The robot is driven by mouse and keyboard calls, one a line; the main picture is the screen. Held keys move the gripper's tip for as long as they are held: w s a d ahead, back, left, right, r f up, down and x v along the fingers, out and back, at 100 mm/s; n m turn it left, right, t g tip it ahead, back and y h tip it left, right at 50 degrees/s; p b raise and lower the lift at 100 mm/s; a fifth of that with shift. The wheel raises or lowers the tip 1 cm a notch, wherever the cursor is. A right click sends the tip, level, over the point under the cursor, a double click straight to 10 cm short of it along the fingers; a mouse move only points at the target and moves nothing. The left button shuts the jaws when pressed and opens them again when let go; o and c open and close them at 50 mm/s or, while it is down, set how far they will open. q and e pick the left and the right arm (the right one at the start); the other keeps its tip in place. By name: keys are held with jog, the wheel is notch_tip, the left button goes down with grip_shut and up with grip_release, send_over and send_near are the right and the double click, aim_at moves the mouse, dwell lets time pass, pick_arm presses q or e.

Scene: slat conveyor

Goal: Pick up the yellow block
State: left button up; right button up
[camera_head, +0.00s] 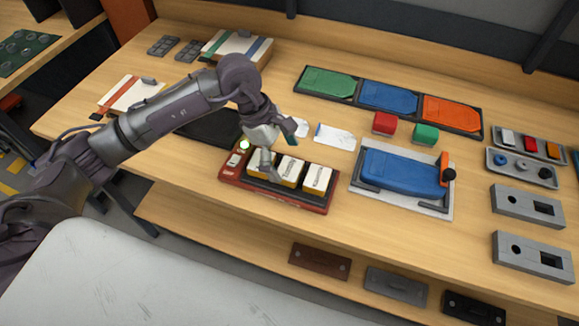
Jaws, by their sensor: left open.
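A dark red tray (228,171) near the middle of the bench holds three blocks in a row, with white tops and yellow sides. The middle block (290,170) and the right block (317,179) show clearly. The left block (259,166) is partly hidden by my left gripper (268,158). My left gripper points down from above, open, with its fingers at the left block. I cannot tell whether they touch it. My right gripper is out of view.
A blue piece in a grey fixture (405,205) stands right of the tray. Red (384,123) and green (426,135) blocks lie behind it. Grey slotted blocks (527,206) stand at the far right. A dark panel (207,127) lies under my left arm.

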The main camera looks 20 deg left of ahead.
aim_at(290, 168)
pick_arm(q)
jog(key=shift+p+x, duration=0.4)
jog(key=shift+x, duration=0.85)
jog(key=shift+d+f, duration=0.25)
jog(key=shift+f, duration=0.2)
jog(key=c, duration=1.2)
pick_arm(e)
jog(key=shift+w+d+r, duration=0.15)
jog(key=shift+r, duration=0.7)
pick_arm(q)
jog(key=shift+r, duration=0.1)
jog(key=shift+r+b, duration=0.4)
jog(key=shift+r, duration=0.2)
notch_tip(290, 168, up, 3)
jog(key=shift+f+b, duration=0.1)
jog(key=shift+b, duration=0.6)
jog(key=shift+s+d+r+b, duration=0.25)
jog(key=shift+d+r+b, duration=0.25)
jog(key=shift+d+r, duration=1.05)
jog(key=shift+s+d+r+b, duration=0.25)
jog(key=shift+d+r+b, duration=0.4)
jog(key=shift+d, duration=1.65)
jog(key=shift+s+d+r+b, duration=0.35)
jog(key=shift+d+r, duration=0.9)
jog(key=shift+d, duration=0.7)
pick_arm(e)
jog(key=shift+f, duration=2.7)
